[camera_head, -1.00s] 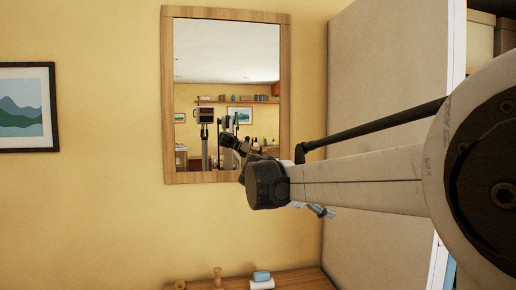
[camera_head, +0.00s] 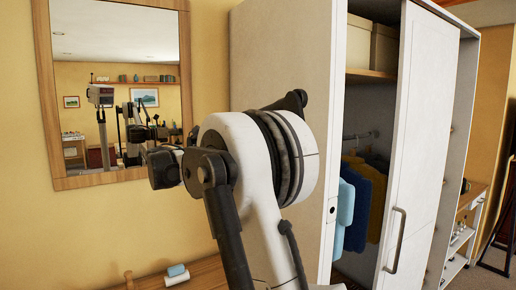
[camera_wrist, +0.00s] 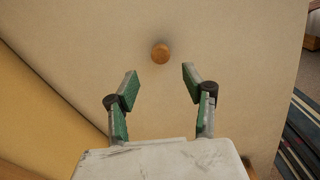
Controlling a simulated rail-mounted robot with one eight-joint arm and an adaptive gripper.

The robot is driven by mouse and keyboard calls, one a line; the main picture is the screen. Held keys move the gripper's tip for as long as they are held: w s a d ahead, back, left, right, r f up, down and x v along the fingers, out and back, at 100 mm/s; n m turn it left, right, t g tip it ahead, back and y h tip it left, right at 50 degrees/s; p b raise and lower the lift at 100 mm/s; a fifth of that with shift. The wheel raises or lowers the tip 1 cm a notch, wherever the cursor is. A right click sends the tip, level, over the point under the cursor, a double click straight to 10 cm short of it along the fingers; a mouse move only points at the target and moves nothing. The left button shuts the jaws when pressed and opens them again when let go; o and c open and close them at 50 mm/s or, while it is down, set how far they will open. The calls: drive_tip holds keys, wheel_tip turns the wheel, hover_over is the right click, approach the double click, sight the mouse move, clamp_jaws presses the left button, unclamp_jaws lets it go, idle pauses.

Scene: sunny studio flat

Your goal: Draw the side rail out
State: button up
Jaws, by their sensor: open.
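A round wooden knob (camera_wrist: 160,53) sticks out from a plain beige panel (camera_wrist: 235,45) in the wrist view. My gripper (camera_wrist: 160,72) is open and empty, with its green-padded fingers spread wide. The knob lies centred between the fingers in the picture, just beyond the tips; I see no contact. In the head view the wardrobe's beige side (camera_head: 275,60) stands behind my arm, which hides its lower part. The knob does not show there, and my fingers are not clear. I cannot make out a drawn-out rail.
The wardrobe's white door (camera_head: 420,130) has a long handle (camera_head: 395,240); the open part beside it shows hanging clothes (camera_head: 365,200). A mirror (camera_head: 115,100) hangs on the yellow wall. A wooden surface (camera_head: 205,275) below bears a blue-and-white item (camera_head: 176,274).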

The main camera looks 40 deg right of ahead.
drive_tip(key=d, duration=0.3)
drive_tip(key=s+d+p, duration=0.1)
drive_tip(key=d, duration=0.5)
drive_tip(key=shift+s+d+p, duration=0.25)
drive_tip(key=shift+d+p, duration=0.1)
drive_tip(key=shift+d, duration=0.05)
drive_tip(key=shift+c, duration=0.4)
clamp_jaws()
